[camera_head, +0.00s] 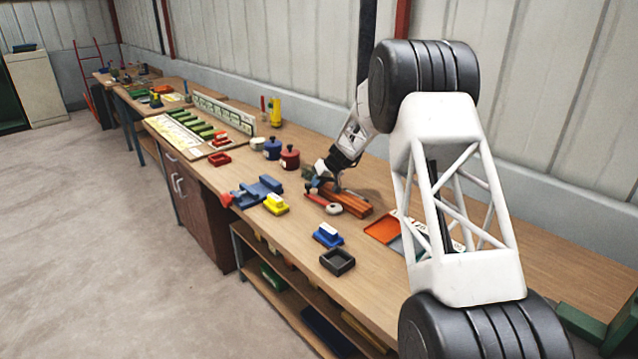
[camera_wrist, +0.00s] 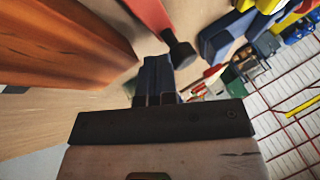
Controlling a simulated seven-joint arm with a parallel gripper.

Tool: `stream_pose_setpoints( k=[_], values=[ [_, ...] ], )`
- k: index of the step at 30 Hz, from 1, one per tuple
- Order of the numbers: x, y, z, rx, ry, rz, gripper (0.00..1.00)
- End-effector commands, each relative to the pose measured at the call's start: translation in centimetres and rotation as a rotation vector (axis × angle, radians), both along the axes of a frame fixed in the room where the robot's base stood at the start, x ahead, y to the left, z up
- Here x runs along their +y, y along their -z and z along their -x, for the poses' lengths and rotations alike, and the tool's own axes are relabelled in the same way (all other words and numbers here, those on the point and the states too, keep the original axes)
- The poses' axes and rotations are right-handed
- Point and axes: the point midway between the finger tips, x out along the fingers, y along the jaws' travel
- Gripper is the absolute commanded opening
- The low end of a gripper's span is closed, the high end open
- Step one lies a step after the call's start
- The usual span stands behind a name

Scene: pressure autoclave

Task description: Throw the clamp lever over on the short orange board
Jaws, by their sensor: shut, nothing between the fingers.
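The short orange board (camera_head: 348,201) lies on the bench, and its side fills the upper left of the wrist view (camera_wrist: 60,42). A red bar with a black end, apparently the clamp lever (camera_wrist: 152,18), shows at the top of the wrist view, beside the board. A thin red piece (camera_head: 316,199) lies beside the board in the head view, perhaps the same lever. My gripper (camera_head: 318,183) is low over the board's left end. Its dark fingers (camera_wrist: 157,75) are shut and empty, close to the lever's black end; I cannot tell whether they touch.
A blue vise (camera_head: 258,190) and yellow block (camera_head: 275,205) stand left of the board. A white ring (camera_head: 334,209), a blue block (camera_head: 328,236) and a dark tray (camera_head: 338,262) are in front. Red (camera_head: 290,157) and blue pots (camera_head: 272,149) stand behind. An orange tray (camera_head: 383,229) is right.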

Motion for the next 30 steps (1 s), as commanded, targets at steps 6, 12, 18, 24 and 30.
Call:
stream_pose_setpoints(
  k=[6,12,18,24,30],
  values=[
    [1.2,-0.1,0.8,0.0,-0.134,-0.001,0.0],
    [2.5,0.0,2.2,0.0,-0.314,-0.001,0.0],
    [3.5,0.0,3.9,0.001,-0.503,-0.001,0.0],
    [4.2,-0.1,5.8,0.001,-0.695,-0.001,0.0],
    [4.5,0.0,7.7,0.001,-0.886,0.0,0.0]
  ],
)
